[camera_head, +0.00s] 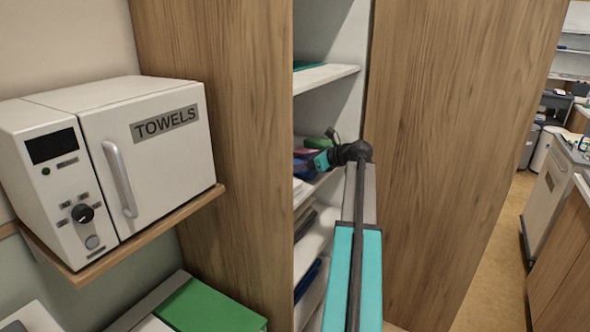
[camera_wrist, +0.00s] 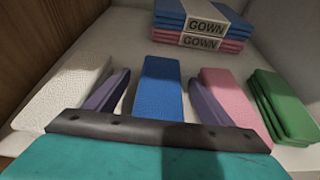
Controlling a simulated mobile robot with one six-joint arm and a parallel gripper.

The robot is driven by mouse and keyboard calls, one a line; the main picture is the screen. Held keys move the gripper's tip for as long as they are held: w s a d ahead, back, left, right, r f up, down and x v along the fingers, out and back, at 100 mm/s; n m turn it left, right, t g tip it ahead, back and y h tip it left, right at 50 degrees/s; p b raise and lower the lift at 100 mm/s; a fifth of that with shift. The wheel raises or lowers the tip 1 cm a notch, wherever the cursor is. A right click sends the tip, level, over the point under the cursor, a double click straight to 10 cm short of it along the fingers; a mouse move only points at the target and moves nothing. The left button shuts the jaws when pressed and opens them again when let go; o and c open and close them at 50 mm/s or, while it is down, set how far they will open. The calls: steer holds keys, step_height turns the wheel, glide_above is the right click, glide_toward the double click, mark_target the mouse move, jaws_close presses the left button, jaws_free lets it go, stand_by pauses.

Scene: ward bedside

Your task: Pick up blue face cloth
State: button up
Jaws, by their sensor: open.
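The blue face cloth (camera_wrist: 160,88) lies flat on a pale shelf in the middle of the wrist view, and its near end is hidden behind my gripper's dark body. My gripper (camera_wrist: 157,78) is open and empty, with one dark purple finger to the left of the cloth and one to the right. There is a gap between the cloth and each finger; I cannot tell how far above the shelf the fingertips are. In the head view my gripper (camera_head: 306,157) reaches into the cupboard, and the cloth cannot be clearly made out there.
A white cloth (camera_wrist: 68,90) lies on the left, a pink cloth (camera_wrist: 232,98) and green cloths (camera_wrist: 284,106) on the right. Folded gowns (camera_wrist: 200,27) are stacked behind. The wooden cupboard side (camera_head: 215,120) and the shelf above (camera_head: 322,77) bound the opening. A towel warmer (camera_head: 150,150) stands left.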

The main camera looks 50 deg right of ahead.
mark_target(296, 162)
steer(key=c, duration=1.1)
steer(key=shift+r+b, duration=0.9)
steer(key=shift+r, duration=4.1)
